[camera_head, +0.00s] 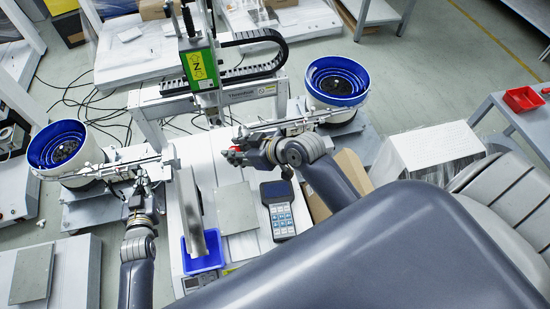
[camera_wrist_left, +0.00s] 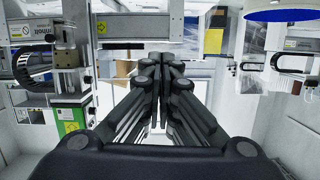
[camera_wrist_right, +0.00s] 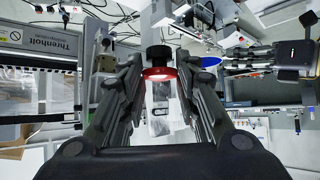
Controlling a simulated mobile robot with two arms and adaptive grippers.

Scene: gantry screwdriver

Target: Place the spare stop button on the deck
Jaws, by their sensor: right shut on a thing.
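The spare stop button is a red disc with a dark stem (camera_wrist_right: 158,73), between my right gripper's fingers in the right wrist view. In the head view its red part (camera_head: 235,155) shows at the tips of my right gripper (camera_head: 243,150). That gripper is shut on the button and holds it over the far part of the white deck (camera_head: 205,160); the gap below it cannot be judged. My left gripper (camera_head: 140,188) is near the left feeder, outside the deck's left edge. Its fingers (camera_wrist_left: 160,68) meet in the left wrist view, with nothing seen between them.
A grey plate (camera_head: 237,208), a handheld pendant (camera_head: 279,210) and a blue bin (camera_head: 203,252) occupy the nearer deck. The screwdriver head (camera_head: 203,65) stands behind. Blue bowl feeders flank it, left (camera_head: 66,148) and right (camera_head: 337,82). Some bare deck shows beyond the plate.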

